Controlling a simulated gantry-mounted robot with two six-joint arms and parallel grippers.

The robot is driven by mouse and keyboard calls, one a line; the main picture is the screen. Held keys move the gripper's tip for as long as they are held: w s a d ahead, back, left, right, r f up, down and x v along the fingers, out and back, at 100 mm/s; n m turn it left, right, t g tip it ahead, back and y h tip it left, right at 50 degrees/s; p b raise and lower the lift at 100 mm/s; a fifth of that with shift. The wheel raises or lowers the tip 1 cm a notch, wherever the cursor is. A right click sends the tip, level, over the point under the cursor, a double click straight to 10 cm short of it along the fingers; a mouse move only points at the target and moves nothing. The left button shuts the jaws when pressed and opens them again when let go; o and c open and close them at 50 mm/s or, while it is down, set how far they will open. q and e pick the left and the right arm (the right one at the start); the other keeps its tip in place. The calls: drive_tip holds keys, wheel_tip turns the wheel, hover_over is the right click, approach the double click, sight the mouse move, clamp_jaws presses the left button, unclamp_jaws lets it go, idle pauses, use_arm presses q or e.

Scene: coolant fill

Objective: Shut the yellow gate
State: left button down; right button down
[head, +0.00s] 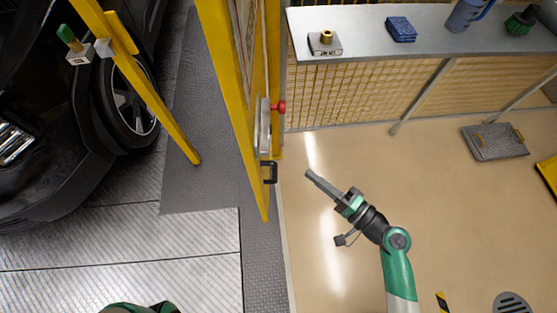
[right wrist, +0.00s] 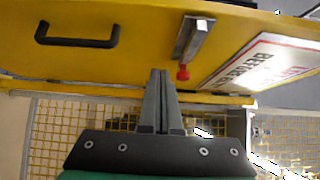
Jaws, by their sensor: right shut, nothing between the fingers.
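The yellow gate (head: 228,65) stands left of centre in the head view, seen nearly edge-on. Its black handle (head: 269,173) is low on it, and a red knob (head: 279,107) sits by a metal latch plate (head: 264,128) higher up. My right gripper (head: 309,174) is shut and empty, just right of the handle and apart from it. My left gripper is not in view.
A grey bench (head: 360,50) at the upper right holds a yellow-topped block (head: 327,42), a blue cloth (head: 400,28) and a blue jug (head: 468,13). A dark car (head: 75,130) is left, beside a slanted yellow bar (head: 150,100). The beige floor (head: 440,180) is mostly clear.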

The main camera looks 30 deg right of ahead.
drive_tip(key=w+a, duration=0.6)
drive_tip(key=w, duration=0.2)
drive_tip(key=shift+w, duration=0.15)
drive_tip(key=shift+a, duration=0.1)
